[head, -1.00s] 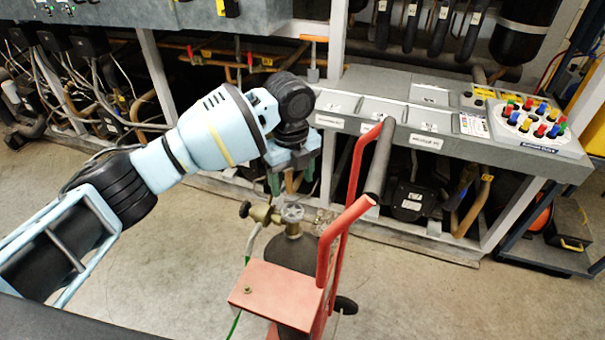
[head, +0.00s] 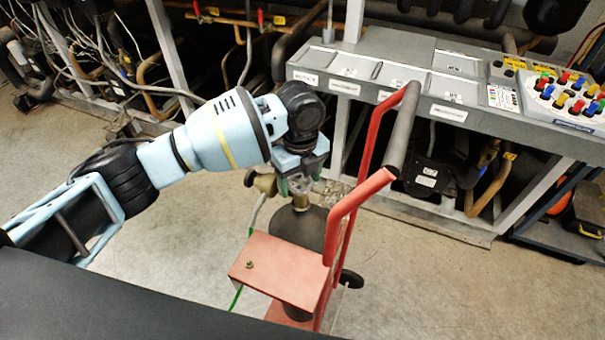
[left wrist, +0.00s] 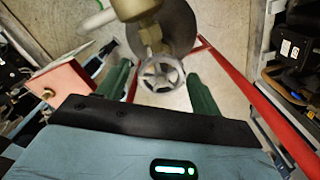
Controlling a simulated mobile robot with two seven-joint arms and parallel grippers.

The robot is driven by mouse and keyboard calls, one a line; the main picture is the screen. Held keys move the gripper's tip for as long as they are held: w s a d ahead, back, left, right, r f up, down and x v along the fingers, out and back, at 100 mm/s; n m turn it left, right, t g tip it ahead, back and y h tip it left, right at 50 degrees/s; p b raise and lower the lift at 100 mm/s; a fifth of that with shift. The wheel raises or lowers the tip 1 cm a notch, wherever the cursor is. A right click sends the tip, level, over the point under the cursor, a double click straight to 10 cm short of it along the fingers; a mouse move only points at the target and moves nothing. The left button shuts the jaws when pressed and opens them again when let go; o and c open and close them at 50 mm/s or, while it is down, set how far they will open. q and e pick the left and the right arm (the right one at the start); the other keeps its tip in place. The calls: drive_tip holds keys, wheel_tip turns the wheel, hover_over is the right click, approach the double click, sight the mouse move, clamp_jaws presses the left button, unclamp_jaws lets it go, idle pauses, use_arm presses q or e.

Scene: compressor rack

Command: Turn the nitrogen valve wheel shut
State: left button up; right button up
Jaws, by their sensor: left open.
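The valve wheel (left wrist: 161,76) is a small grey spoked handwheel on top of the dark gas cylinder (head: 298,227). In the left wrist view it sits between the two green fingers of my left gripper (left wrist: 159,72). The fingers are open, one on each side of the wheel, with gaps visible. In the head view my left gripper (head: 299,184) points down over the cylinder top and hides most of the wheel. A brass fitting (left wrist: 138,14) joins the valve beside the wheel. My right gripper is not in view.
The cylinder stands in a red hand cart (head: 285,267) with tall red handles (head: 372,142) close to the right of my left gripper. A grey rack bench (head: 470,115) with labels and coloured buttons stands behind. Open concrete floor lies left and right of the cart.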

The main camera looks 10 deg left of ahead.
use_arm(q)
drive_tip(key=shift+w+r+n, duration=0.1)
drive_tip(key=shift+r+n, duration=0.35)
drive_tip(key=shift+n, duration=1.35)
drive_tip(key=n+p, duration=0.1)
drive_tip(key=n, duration=0.1)
drive_tip(key=r+n+p, duration=0.1)
drive_tip(key=n+p, duration=0.1)
drive_tip(key=shift+n, duration=0.3)
drive_tip(key=shift+d+f+n, duration=0.1)
drive_tip(key=shift+f+n, duration=0.1)
drive_tip(key=shift+n, duration=0.4)
drive_tip(key=shift+f+n, duration=0.3)
drive_tip(key=shift+n, duration=0.2)
drive_tip(key=shift+f+n, duration=0.1)
drive_tip(key=shift+n, duration=1)
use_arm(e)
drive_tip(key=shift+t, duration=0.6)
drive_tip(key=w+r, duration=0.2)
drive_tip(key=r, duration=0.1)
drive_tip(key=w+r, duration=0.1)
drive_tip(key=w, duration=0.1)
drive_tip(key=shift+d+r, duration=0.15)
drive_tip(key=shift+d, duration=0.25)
